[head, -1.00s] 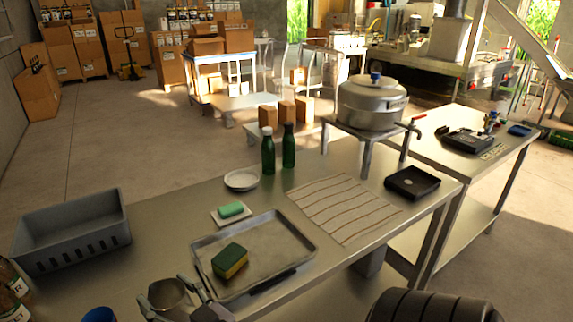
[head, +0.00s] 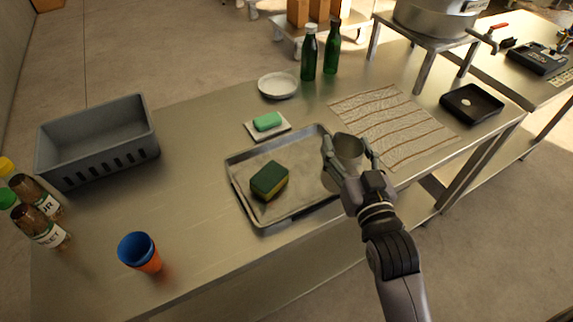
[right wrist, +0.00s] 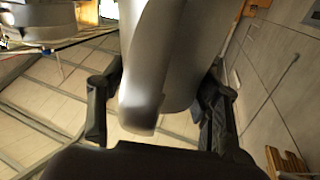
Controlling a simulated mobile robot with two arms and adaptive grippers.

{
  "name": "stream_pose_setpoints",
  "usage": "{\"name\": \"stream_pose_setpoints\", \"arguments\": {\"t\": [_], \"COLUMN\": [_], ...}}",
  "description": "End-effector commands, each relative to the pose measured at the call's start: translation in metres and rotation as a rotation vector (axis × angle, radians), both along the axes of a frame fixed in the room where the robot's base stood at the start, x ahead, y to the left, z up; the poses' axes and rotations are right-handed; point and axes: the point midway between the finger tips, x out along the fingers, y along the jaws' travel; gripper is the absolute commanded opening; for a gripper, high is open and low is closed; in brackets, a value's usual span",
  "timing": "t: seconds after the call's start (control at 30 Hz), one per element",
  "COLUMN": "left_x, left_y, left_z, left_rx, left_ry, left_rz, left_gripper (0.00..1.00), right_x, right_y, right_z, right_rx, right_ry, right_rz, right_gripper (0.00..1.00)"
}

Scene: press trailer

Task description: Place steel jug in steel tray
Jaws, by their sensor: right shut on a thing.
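The steel jug (head: 348,147) is between the fingers of my right gripper (head: 349,156), which is shut on it. The jug is at the right end of the steel tray (head: 240,163); whether it touches the tray I cannot tell. In the right wrist view the jug (right wrist: 165,60) fills the middle, between the two dark fingers (right wrist: 160,105). The tray lies flat on the steel table and holds a green and yellow sponge (head: 269,181) at its left part. My left gripper is not in view.
A green soap on a dish (head: 268,122) and a white bowl (head: 278,85) stand behind the tray. Two green bottles (head: 309,52) stand beyond. A striped cloth (head: 392,125) lies right of the tray. A grey crate (head: 97,140) and stacked cups (head: 140,252) are left; the table between is clear.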

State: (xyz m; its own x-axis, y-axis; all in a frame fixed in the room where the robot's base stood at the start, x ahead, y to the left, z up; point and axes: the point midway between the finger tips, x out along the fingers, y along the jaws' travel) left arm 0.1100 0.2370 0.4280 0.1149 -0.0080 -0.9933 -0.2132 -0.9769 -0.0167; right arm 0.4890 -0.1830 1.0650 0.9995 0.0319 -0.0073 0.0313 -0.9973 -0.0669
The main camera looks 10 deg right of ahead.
Motion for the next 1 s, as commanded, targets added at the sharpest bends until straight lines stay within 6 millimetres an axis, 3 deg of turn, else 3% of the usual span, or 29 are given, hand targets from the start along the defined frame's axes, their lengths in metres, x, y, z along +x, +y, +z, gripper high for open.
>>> {"name": "stream_pose_setpoints", "arguments": {"t": [0.17,0.3,0.47,0.63,0.77,1.0], "left_x": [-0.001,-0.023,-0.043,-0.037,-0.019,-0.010], "left_y": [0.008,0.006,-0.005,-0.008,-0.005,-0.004], "left_z": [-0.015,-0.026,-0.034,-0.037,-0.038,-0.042], "left_rx": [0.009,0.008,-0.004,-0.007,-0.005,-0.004], "left_ry": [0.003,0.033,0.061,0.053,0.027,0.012], "left_rz": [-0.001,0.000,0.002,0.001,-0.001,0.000], "left_gripper": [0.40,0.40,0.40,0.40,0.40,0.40], "right_x": [0.043,0.069,0.086,0.093,0.095,0.094], "right_y": [0.002,0.002,-0.001,-0.005,-0.006,-0.006], "right_z": [0.035,0.067,0.098,0.117,0.108,0.045], "right_rx": [-0.010,-0.009,-0.007,-0.003,-0.001,0.000], "right_ry": [-0.018,-0.016,-0.010,-0.004,0.003,0.008], "right_rz": [0.059,0.097,0.119,0.125,0.125,0.125], "right_gripper": [0.07,0.07,0.07,0.07,0.07,0.07]}}
